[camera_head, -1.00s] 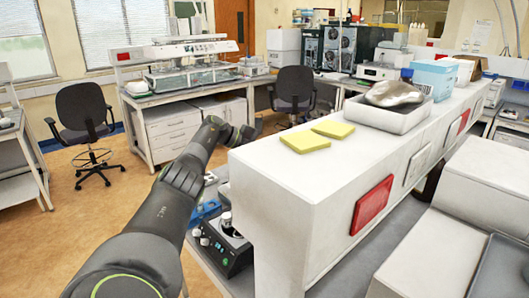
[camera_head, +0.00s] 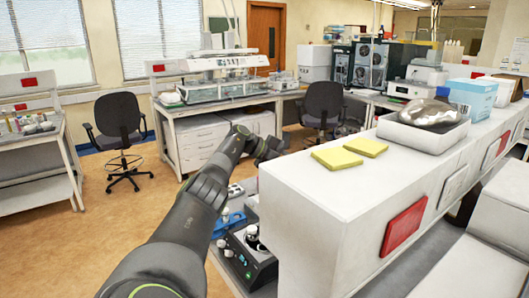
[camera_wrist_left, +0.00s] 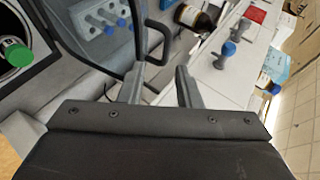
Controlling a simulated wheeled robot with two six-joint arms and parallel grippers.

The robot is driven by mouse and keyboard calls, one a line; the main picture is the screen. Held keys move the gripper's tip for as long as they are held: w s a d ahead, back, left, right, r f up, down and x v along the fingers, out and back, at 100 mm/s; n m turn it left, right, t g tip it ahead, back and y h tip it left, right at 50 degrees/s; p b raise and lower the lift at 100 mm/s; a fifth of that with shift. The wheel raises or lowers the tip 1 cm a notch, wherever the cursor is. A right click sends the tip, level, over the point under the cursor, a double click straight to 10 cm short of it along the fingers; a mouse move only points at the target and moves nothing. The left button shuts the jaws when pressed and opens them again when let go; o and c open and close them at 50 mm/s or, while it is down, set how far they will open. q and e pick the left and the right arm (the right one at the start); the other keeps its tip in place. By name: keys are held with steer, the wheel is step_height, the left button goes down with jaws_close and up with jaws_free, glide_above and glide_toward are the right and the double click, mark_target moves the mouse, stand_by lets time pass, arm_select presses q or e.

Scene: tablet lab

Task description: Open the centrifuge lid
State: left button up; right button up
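No centrifuge or lid can be told for sure in either view. My left arm reaches forward in the head view, with its gripper (camera_head: 268,148) by the left end of the white raised shelf. In the left wrist view my left gripper (camera_wrist_left: 159,88) has its two fingers apart with nothing held between them. A grey device with a dark round opening (camera_wrist_left: 15,50) and a green cap (camera_wrist_left: 15,50) is at the upper left of the wrist view, cut by the edge. My right gripper is not in view.
The white raised shelf (camera_head: 310,195) stands right of my arm, with yellow pads (camera_head: 337,158) and a white tray (camera_head: 425,136). A small black device (camera_head: 250,258) sits on the bench below. A brown bottle (camera_wrist_left: 195,17) shows in the wrist view. Open floor (camera_head: 80,240) lies left.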

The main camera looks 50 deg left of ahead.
arm_select(q)
steer(key=b+v, duration=0.5)
steer(key=v, duration=1.1)
steer(key=shift+r, duration=0.3)
steer(key=shift+s, duration=0.15)
steer(key=shift+c, duration=0.2)
